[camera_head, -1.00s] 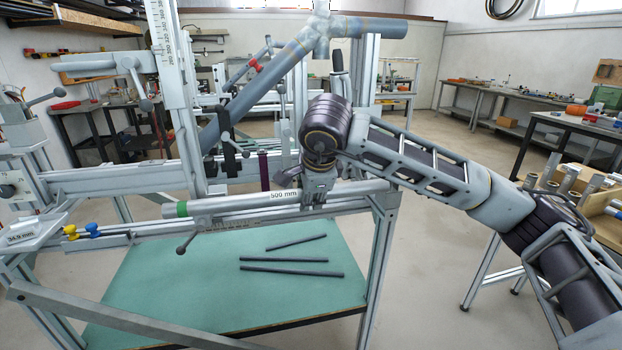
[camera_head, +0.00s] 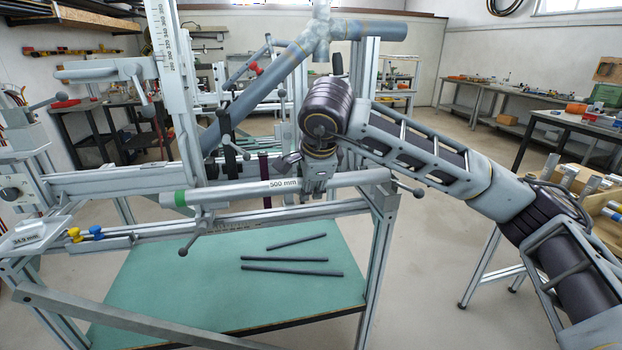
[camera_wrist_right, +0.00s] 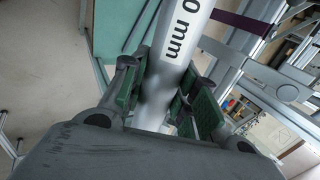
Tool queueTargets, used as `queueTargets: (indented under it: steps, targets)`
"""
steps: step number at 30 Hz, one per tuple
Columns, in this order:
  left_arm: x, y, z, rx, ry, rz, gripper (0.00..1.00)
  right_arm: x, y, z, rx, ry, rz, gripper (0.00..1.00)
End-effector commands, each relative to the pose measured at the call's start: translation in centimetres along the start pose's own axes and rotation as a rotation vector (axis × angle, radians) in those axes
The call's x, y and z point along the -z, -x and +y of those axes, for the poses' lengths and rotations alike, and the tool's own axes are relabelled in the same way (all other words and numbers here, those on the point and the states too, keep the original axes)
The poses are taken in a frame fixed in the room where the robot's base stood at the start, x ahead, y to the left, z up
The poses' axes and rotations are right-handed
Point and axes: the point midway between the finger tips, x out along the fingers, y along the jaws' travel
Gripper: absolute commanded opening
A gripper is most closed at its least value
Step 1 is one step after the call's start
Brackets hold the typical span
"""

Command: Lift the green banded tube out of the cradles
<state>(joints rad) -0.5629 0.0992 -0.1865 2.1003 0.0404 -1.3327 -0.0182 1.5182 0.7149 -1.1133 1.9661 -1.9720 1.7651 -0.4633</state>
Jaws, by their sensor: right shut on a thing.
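The green banded tube (camera_head: 235,190) is a long light grey tube marked "500 mm", with a green band near its left end. It lies nearly level, a little above the front rail (camera_head: 262,217), with a gap showing beneath it. My right gripper (camera_head: 317,192) comes down on it right of the label and is shut around it. In the right wrist view the tube (camera_wrist_right: 180,45) runs between the green-padded fingers (camera_wrist_right: 160,100). The cradles are hard to make out beneath the tube. My left gripper is not in view.
A clamp handle (camera_head: 192,236) sticks out below the tube's left part, and another handle (camera_head: 408,187) is near its right end. An upright scale post (camera_head: 178,90) and sloping frame tubes (camera_head: 265,84) stand behind. Dark rods (camera_head: 290,270) lie on the green lower shelf (camera_head: 170,300).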

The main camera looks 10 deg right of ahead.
Motion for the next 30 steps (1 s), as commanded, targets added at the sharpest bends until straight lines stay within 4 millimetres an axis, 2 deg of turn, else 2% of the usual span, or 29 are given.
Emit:
queueTargets:
  steps: [30]
  targets:
    - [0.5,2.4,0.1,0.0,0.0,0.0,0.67,0.0,3.8,-2.4,0.003,0.0,-0.001,0.06]
